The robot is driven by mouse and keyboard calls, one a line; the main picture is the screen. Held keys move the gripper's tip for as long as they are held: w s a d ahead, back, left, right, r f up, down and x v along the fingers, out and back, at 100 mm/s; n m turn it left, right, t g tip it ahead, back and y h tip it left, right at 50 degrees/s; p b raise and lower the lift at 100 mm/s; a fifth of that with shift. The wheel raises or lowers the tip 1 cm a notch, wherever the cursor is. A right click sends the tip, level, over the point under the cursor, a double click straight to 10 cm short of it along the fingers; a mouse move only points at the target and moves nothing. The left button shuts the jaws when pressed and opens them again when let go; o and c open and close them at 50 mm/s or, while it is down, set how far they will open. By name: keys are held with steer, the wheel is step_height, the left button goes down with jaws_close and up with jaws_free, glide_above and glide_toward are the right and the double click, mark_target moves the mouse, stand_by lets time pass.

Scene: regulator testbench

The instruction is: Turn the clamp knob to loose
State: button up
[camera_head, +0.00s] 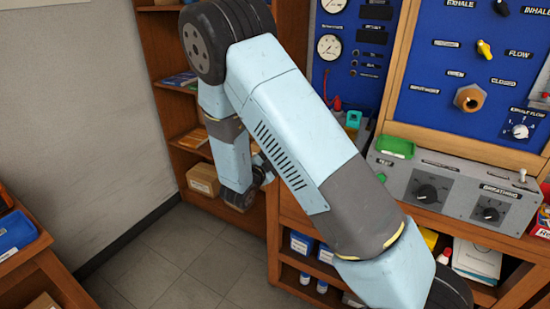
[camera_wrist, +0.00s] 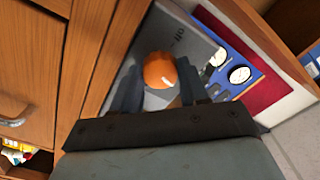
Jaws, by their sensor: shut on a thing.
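In the wrist view an orange rounded knob (camera_wrist: 159,70) stands on a grey panel (camera_wrist: 199,47). I take it to be the clamp knob, though no clamp label can be read. My gripper (camera_wrist: 158,78) has one dark finger on each side of it and is shut on it. The knob's lower part is hidden between the fingers, and its turn position cannot be read. In the head view my arm crosses the middle of the picture, and neither the knob nor my fingertips can be made out.
In the wrist view, a blue panel with white gauges (camera_wrist: 239,74) is right of the knob and a wooden cabinet (camera_wrist: 40,60) left. The head view shows a blue test panel (camera_head: 440,60), a grey breathing box (camera_head: 455,190) and wooden shelves (camera_head: 170,110). Grey floor (camera_head: 165,265) is clear.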

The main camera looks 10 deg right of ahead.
steer(key=shift+f+n, duration=0.1)
steer(key=shift+n, duration=10.3)
steer(key=o, duration=0.8)
steer(key=v, duration=1.3)
steer(key=shift+s+a, duration=0.3)
